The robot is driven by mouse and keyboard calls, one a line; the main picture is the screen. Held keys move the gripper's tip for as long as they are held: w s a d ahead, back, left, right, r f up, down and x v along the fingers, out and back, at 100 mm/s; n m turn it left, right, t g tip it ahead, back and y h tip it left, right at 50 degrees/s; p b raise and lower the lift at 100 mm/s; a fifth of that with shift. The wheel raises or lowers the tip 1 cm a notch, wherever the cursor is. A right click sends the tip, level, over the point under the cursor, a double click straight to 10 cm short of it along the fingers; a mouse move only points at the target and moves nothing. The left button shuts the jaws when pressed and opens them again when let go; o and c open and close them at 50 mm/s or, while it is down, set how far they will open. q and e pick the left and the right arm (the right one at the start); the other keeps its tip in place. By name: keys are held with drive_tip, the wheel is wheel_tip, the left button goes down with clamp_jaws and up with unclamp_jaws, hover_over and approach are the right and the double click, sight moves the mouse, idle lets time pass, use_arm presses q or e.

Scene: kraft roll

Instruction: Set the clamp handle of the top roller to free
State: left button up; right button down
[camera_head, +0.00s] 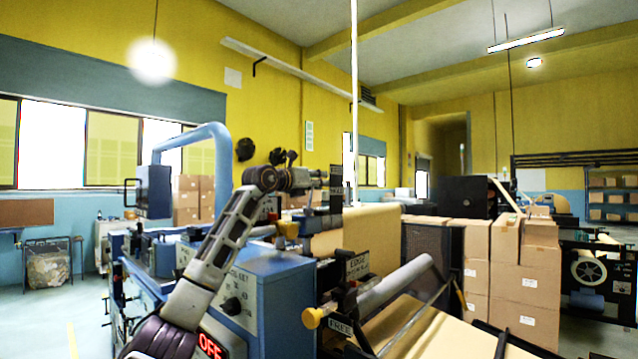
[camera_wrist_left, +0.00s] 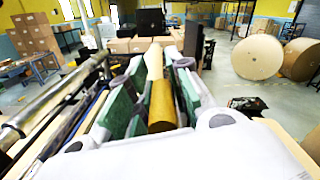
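My left gripper (camera_head: 318,181) reaches over the blue machine (camera_head: 262,290) to the upper end of its roller stand in the head view. In the left wrist view, its green-padded fingers (camera_wrist_left: 158,92) stand apart. A yellow cylindrical piece (camera_wrist_left: 162,105), seemingly the clamp handle, lies between them; I cannot tell whether the pads touch it. In the head view the gripper hides that spot. A yellow knob (camera_head: 288,229) shows just below the gripper. A lower yellow knob (camera_head: 312,318) sits at the near end of a grey roller (camera_head: 397,284), beside a FREE label (camera_head: 340,327). My right gripper is out of view.
A brown paper web (camera_head: 355,232) fills the space behind the roller stand. Stacked cartons (camera_head: 525,275) stand to the right. A blue tubular arm (camera_head: 215,140) with a box rises at left. Big paper rolls (camera_wrist_left: 258,57) stand on open floor in the wrist view.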

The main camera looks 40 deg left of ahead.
use_arm(q)
drive_tip(key=o, duration=0.3)
drive_tip(key=shift+w+f, duration=0.15)
drive_tip(key=shift+f, duration=0.05)
drive_tip(key=shift+s, duration=0.2)
drive_tip(key=s, duration=1.1)
drive_tip(key=shift+s+a, duration=0.3)
drive_tip(key=shift+a, duration=0.15)
idle(0.7)
